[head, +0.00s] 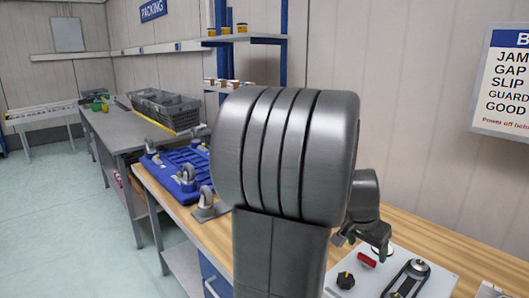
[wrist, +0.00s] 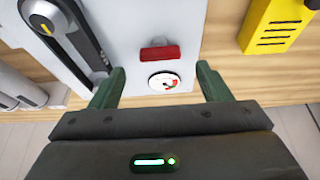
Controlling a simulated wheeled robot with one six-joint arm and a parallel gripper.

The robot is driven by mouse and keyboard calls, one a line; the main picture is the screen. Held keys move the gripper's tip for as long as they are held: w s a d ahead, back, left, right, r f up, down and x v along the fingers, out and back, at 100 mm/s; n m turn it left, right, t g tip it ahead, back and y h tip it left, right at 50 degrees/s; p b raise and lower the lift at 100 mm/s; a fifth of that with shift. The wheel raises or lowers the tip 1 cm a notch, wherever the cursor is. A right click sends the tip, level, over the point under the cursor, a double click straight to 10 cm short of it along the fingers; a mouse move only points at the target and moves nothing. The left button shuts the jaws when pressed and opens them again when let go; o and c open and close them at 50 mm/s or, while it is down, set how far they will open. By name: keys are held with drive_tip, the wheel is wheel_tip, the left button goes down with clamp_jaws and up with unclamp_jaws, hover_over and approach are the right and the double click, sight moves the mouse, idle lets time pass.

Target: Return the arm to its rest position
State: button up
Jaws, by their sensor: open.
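My gripper (head: 363,243) hangs over the wooden bench at the right of the head view, above the edge of a light grey panel. In the wrist view my gripper (wrist: 160,78) has its two dark green fingers spread apart with nothing held between them. A round white gauge (wrist: 164,81) and a red block (wrist: 159,53) on the panel show between and beyond the fingers. The large grey link in the middle of the head view is my own arm, raised, and it hides part of the bench.
The grey panel (head: 437,283) carries a black knob (head: 345,280) and a dark oblong lever unit (head: 406,279). A yellow block (wrist: 280,24) lies right of the panel. A blue rack (head: 180,172) and grey crates (head: 165,108) stand left. Open floor (head: 60,215) lies farther left.

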sight(367, 257)
drive_tip(key=x, duration=0.4)
drive_tip(key=shift+f, duration=0.15)
drive_tip(key=shift+a+r, duration=0.1)
drive_tip(key=shift+r, duration=0.1)
